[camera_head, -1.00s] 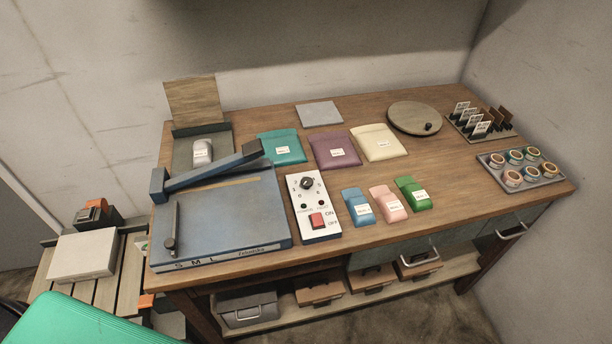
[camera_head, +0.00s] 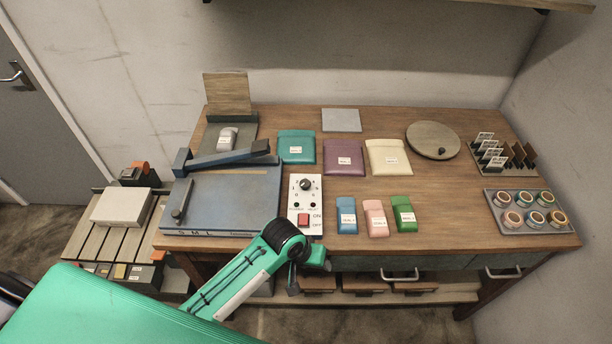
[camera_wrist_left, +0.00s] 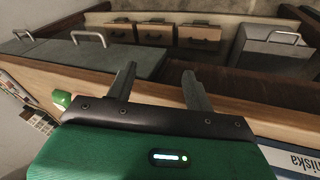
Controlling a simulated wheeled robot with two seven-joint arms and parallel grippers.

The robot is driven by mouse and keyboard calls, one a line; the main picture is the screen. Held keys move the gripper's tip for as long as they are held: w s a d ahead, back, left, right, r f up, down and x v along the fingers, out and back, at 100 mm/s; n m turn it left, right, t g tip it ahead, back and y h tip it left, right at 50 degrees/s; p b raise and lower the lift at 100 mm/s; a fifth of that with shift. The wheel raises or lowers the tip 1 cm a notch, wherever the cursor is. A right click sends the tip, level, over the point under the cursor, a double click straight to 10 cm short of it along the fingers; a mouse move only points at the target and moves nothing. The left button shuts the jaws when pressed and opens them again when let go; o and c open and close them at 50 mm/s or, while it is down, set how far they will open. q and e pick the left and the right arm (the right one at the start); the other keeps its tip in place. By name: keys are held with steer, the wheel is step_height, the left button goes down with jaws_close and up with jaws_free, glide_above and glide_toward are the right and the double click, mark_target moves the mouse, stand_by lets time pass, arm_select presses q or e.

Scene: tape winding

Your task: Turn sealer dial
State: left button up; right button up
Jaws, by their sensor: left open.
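The sealer (camera_head: 235,200) is a blue-grey flat machine with a raised arm, on the left of the wooden bench. Its white control panel (camera_head: 313,207) stands to its right, with a black round dial (camera_head: 306,184) near the top and a red switch (camera_head: 303,220) below. My left gripper (camera_head: 294,282) is in front of the bench's front edge, below and nearer than the panel, touching nothing visible. In the left wrist view its two fingers (camera_wrist_left: 160,82) are apart and empty. The dial is not visible there. My right gripper is in no view.
Blue, pink and green packets (camera_head: 376,218) lie right of the panel. Teal, purple and cream pouches (camera_head: 343,157) lie behind them. A tray of tape rolls (camera_head: 500,228) is at the right. The bench's front edge (camera_head: 430,245) and drawers lie near my gripper.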

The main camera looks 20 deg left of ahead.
mark_target(305, 183)
arm_select(q)
steer(key=w+r+n, duration=0.1)
steer(key=w+r, duration=0.1)
steer(key=w, duration=0.1)
steer(key=w+d+r+n+g, duration=0.1)
steer(key=w+r, duration=0.2)
steer(key=w+r+n+y, duration=0.1)
steer(key=w+r, duration=0.1)
steer(key=w, duration=0.2)
steer(key=shift+w+d+r+n+g+p, duration=0.1)
steer(key=shift+d+r+n+g+p, duration=0.2)
steer(key=shift+r, duration=0.05)
steer(key=w+a+r+n+g+y, duration=0.1)
steer(key=w+a+r+n+y, duration=0.2)
steer(key=w+a+r+n, duration=0.7)
steer(key=f+p, duration=0.1)
steer(key=f, duration=0.3)
steer(key=w+f+m+p, duration=0.1)
steer(key=f+p, duration=0.1)
steer(key=f, duration=0.2)
steer(key=w+a+f+m+p, duration=0.1)
steer(key=f, duration=0.3)
steer(key=shift+f, duration=0.1)
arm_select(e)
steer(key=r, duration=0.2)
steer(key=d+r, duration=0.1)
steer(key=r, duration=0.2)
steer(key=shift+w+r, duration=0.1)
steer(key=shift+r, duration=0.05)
